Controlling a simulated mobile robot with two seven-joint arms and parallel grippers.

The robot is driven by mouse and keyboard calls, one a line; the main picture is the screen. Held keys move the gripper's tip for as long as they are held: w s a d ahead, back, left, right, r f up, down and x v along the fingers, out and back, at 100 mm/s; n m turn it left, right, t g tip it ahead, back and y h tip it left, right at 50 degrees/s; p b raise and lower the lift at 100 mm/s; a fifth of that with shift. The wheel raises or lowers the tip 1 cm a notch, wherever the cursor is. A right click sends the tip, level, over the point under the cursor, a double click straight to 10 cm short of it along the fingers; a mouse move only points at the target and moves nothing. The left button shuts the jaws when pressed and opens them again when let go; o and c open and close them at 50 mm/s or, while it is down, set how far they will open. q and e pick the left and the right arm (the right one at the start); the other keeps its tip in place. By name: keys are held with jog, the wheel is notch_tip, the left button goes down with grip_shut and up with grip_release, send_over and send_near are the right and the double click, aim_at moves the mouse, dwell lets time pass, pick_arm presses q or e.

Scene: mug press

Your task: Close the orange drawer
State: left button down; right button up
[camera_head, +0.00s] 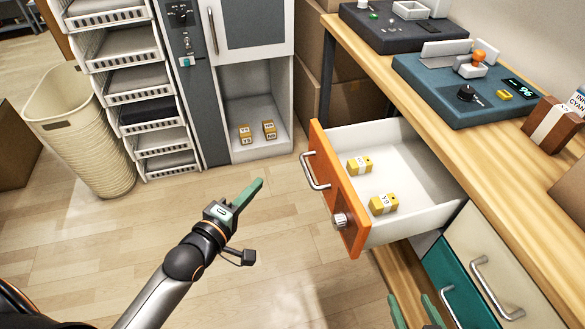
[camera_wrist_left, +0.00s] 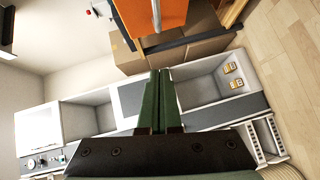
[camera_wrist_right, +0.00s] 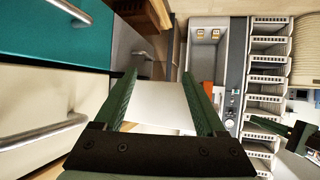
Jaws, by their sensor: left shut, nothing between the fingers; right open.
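The orange drawer (camera_head: 337,190) stands pulled out from under the wooden worktop in the head view. The orange front also shows at the top of the left wrist view (camera_wrist_left: 172,14). My right gripper (camera_wrist_right: 160,82) is open and empty; its fingertips show at the bottom of the head view, below the drawer.
A teal drawer (camera_head: 457,289) and a cream drawer (camera_head: 500,262) are shut beside the orange one. Devices stand on the worktop (camera_head: 400,88). A white cabinet (camera_head: 258,110), rack and wicker basket (camera_head: 80,125) stand behind. The floor left of the drawer is clear.

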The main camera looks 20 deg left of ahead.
pick_arm(q)
jog(key=d+b+x, duration=0.2)
jog(key=b+x, duration=0.1)
jog(key=x, duration=0.8)
jog(key=shift+d+f, duration=0.3)
jog(key=shift+d, duration=0.1)
pick_arm(e)
jog(key=w+r+n+t+y, duration=0.3)
jog(key=r+t, duration=0.4)
jog(key=r, duration=1.1)
jog(key=shift+w+a+r+t, duration=0.2)
jog(key=shift+w+a+t, duration=0.1)
jog(key=shift+w, duration=0.2)
pick_arm(q)
jog(key=shift+w, duration=0.15)
pick_arm(e)
jog(key=shift+d, duration=0.1)
